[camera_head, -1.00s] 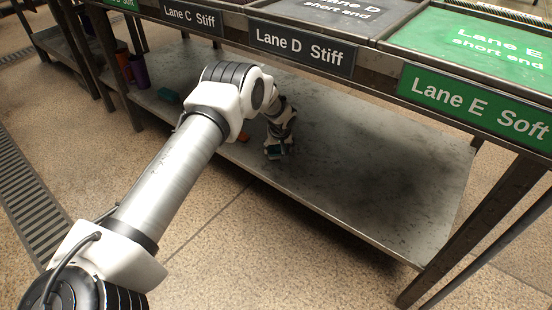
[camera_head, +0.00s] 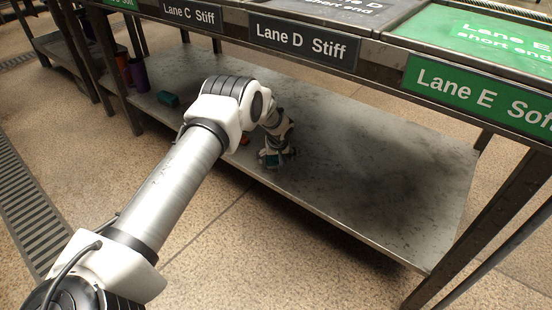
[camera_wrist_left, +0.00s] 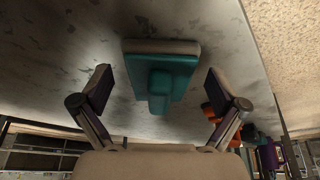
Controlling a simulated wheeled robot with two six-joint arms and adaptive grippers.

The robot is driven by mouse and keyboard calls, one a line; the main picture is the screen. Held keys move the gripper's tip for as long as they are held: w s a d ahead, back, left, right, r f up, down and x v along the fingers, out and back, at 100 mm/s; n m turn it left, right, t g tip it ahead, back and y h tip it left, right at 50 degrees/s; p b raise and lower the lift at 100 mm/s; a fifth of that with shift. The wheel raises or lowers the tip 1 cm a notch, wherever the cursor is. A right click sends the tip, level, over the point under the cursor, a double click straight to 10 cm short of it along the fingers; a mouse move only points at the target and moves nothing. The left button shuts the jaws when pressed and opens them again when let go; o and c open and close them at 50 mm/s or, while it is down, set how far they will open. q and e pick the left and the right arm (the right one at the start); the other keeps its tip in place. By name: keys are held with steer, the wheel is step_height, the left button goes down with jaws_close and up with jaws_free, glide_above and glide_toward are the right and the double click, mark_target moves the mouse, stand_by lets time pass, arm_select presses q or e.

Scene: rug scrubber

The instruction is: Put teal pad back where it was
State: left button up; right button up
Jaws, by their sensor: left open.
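A teal pad (camera_wrist_left: 160,72) with a pale face and a raised teal block grip lies on the grey lower shelf in the left wrist view. My left gripper (camera_wrist_left: 158,88) is open, with one finger on each side of the pad's grip and a visible gap on both sides. In the head view my left gripper (camera_head: 274,160) is low over the shelf's front part, and only a little teal shows at its tip. My right gripper is not in view.
The lower shelf (camera_head: 380,190) is bare to the right. An orange item (camera_head: 244,139) is partly behind my arm. The Lane D counter edge (camera_head: 303,43) overhangs the shelf.

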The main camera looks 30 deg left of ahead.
arm_select(q)
steer(key=p+v, duration=0.6)
steer(key=v, duration=0.6)
steer(key=s+d+f+m+g+h, duration=0.1)
steer(key=s+d+f+m+h, duration=0.1)
steer(key=s+d+f, duration=0.55)
steer(key=s+d+f+m+g+h, duration=0.15)
steer(key=s+d+f, duration=0.35)
steer(key=s, duration=0.6)
steer(key=s+d+m, duration=0.3)
steer(key=s+m, duration=0.1)
steer(key=s, duration=1.9)
steer(key=shift+r+g+y, duration=0.35)
steer(key=shift+y, duration=0.1)
